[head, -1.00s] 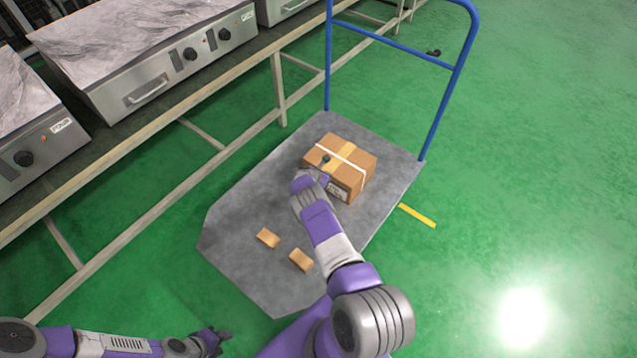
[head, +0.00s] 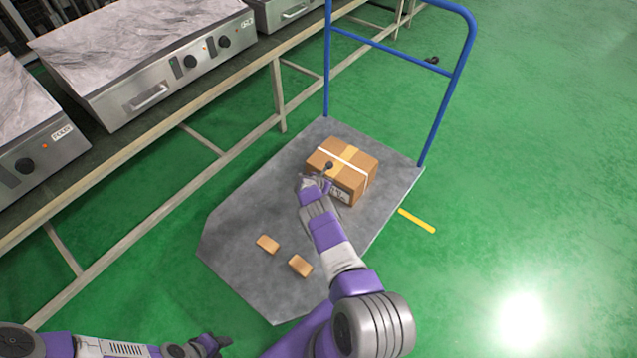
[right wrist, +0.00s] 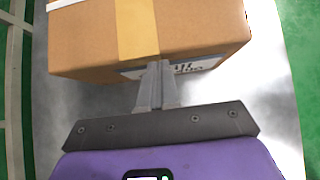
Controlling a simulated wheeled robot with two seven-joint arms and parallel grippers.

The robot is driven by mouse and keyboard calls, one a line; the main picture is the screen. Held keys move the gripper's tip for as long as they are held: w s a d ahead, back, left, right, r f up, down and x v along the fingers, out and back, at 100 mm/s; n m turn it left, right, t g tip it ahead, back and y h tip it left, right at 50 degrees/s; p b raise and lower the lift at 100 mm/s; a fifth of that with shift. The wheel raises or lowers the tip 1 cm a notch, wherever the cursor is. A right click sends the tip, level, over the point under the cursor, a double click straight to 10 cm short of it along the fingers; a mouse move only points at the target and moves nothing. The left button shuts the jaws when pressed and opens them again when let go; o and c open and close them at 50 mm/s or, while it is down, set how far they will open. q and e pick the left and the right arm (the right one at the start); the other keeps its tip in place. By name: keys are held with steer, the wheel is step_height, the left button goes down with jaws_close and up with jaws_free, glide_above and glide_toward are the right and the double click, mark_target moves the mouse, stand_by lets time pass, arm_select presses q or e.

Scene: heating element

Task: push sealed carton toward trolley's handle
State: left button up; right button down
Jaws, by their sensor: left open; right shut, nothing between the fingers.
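The sealed carton (head: 350,160), brown with yellow tape and a white strap, sits on the grey trolley deck (head: 235,215). The trolley's blue handle (head: 455,85) rises behind it at the deck's far end. My right gripper (head: 325,172) is at the carton's near side, its fingers shut and empty. In the right wrist view, the shut fingers (right wrist: 155,75) reach the carton's labelled face (right wrist: 190,66); whether they touch is hard to tell. The label is partly hidden. My left gripper (head: 220,342) is open, low at the bottom of the head view, away from the carton.
Two small brown blocks (head: 268,244) (head: 300,266) lie on the near part of the deck. A bench (head: 150,155) with metal heating units (head: 150,60) runs along the left. Green floor at right is clear, with a yellow floor mark (head: 417,221).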

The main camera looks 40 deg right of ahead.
steer(key=a+f+p+v, duration=0.1)
steer(key=p+v, duration=0.8)
steer(key=v, duration=0.3)
steer(key=shift+a+p, duration=0.25)
steer(key=shift+p, duration=0.05)
steer(key=s+a+f+m+g+y, duration=0.1)
steer(key=s+a+m+g+y, duration=0.1)
steer(key=s+a+m+y, duration=0.9)
steer(key=s+a+r+m+y, duration=0.1)
steer(key=s+a+r+m, duration=0.5)
steer(key=a, duration=0.6)
steer(key=s+a+r+m+y, duration=0.1)
steer(key=s+a+r+m, duration=0.5)
steer(key=s+a+r, duration=0.3)
steer(key=a+r, duration=0.1)
steer(key=a, duration=0.2)
steer(key=shift+a+t, duration=0.35)
steer(key=shift+t, duration=0.05)
